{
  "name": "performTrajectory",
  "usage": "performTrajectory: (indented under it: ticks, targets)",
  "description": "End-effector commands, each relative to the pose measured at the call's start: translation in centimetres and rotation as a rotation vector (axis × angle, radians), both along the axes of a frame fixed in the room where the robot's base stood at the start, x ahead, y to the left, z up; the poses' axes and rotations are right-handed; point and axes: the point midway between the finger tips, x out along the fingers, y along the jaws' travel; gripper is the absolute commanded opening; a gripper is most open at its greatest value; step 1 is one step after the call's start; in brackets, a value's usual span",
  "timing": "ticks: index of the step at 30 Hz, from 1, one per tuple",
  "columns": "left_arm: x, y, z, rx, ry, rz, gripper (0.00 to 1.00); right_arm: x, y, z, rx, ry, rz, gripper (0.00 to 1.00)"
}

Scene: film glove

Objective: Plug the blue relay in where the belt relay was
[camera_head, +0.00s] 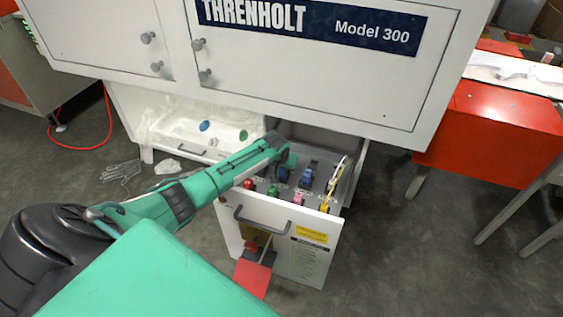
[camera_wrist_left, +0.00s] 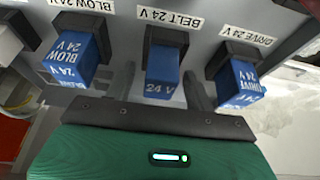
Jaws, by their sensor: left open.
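In the left wrist view a blue relay marked 24 V (camera_wrist_left: 162,78) stands at the dark socket under the BELT 24 V label (camera_wrist_left: 162,15). My left gripper (camera_wrist_left: 160,92) is open, with one finger on each side of this relay. I cannot tell whether the fingers touch it or how deep it sits. A blue BLOW relay (camera_wrist_left: 72,56) stands to the left and a blue DRIVE relay (camera_wrist_left: 238,82) to the right. In the head view my left gripper (camera_head: 285,161) reaches into the open drawer (camera_head: 262,214) and partly hides the relay there. My right gripper is not in view.
Red (camera_head: 248,184), green (camera_head: 273,190), pink (camera_head: 298,198) and yellow (camera_head: 325,207) parts line the drawer's front. Another blue relay (camera_head: 307,177) stands right of my gripper. The white machine (camera_head: 310,70) overhangs the drawer. Clear plastic film (camera_head: 165,125) lies at the left opening.

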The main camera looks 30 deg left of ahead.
Motion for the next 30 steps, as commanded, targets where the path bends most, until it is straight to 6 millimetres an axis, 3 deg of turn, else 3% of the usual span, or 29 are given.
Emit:
performTrajectory:
  ticks: [18,24,30]
  targets:
    - [-4.2,-0.9,10.5,0.001,-0.001,-0.001,0.54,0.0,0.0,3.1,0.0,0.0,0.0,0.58]
    - [-4.9,-1.0,12.0,0.0,0.001,0.001,0.54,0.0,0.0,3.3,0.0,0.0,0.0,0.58]
    - [-5.0,-1.1,12.2,0.0,0.001,0.001,0.54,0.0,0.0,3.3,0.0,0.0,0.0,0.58]
